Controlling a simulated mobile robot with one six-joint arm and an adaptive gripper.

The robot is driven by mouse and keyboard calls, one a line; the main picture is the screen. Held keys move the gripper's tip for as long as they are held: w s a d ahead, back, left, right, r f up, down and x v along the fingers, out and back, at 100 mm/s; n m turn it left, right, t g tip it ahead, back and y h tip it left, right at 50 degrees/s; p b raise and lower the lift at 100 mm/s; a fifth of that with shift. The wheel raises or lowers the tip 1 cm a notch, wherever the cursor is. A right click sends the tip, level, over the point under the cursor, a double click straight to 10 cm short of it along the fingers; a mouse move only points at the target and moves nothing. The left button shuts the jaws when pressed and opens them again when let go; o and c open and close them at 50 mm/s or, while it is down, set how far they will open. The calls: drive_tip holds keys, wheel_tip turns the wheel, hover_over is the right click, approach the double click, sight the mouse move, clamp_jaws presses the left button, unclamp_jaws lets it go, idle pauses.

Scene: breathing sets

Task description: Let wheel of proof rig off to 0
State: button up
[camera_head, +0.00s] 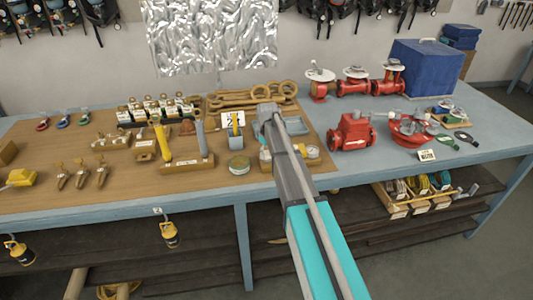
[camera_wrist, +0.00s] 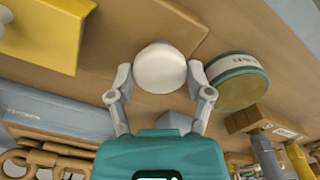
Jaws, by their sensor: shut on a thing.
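In the wrist view my gripper (camera_wrist: 160,76) has its two grey fingers closed on the sides of a pale, round knob (camera_wrist: 160,66), which looks like the wheel of the proof rig. I cannot read any mark or number on it. In the head view my gripper (camera_head: 265,154) is low over the wooden board, largely hidden by my arm, and the wheel cannot be made out. A small gauge (camera_head: 313,151) on a tan base, perhaps part of the rig, shows just right of my arm.
A round green tin (camera_wrist: 238,80) stands close beside the gripper, also in the head view (camera_head: 238,165). An upright yellow-and-grey tool stand (camera_head: 187,162) is to the left. Red valves (camera_head: 351,132) stand to the right.

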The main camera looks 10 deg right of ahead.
drive_tip(key=shift+n, duration=0.9)
drive_tip(key=o, duration=1.1)
drive_tip(key=shift+o, duration=0.2)
